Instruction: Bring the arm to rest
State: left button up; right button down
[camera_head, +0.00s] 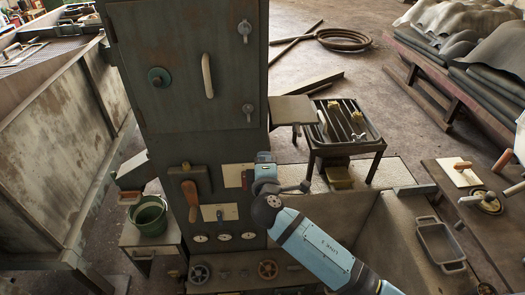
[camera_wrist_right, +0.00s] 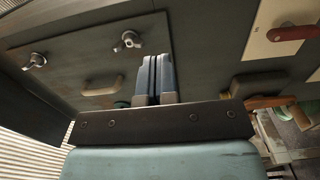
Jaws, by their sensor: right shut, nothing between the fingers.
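My right arm comes in from the lower right in the head view, with its blue link and dark wrist joint. My right gripper (camera_head: 264,160) is raised in front of the lower front of the tall grey cabinet (camera_head: 185,85). In the right wrist view, its two fingers (camera_wrist_right: 154,72) stand side by side, closed with nothing between them. I cannot tell the exact gap between the gripper and the cabinet. My left gripper is not in view.
A lever with a brown handle (camera_head: 190,200) and dial gauges (camera_head: 224,237) sit on the cabinet front. A slatted tray (camera_head: 345,125) stands right of it. A green bucket (camera_head: 149,216) is at left. A workbench (camera_head: 470,195) is at right.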

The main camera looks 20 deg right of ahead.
jog(key=s+a+f+m+g+y, duration=0.25)
jog(key=s+f+g+y, duration=0.2)
jog(key=s+f, duration=0.75)
jog(key=s+f+m+g+y+p, duration=0.1)
jog(key=s+f+m, duration=0.3)
jog(key=s, duration=0.4)
jog(key=s+d+f+m+y, duration=0.1)
jog(key=s+f+m+y, duration=0.2)
jog(key=s, duration=0.5)
jog(key=shift+f+m+g+p, duration=0.35)
jog(key=shift+f+m+p, duration=0.05)
jog(key=shift+f+m, duration=0.5)
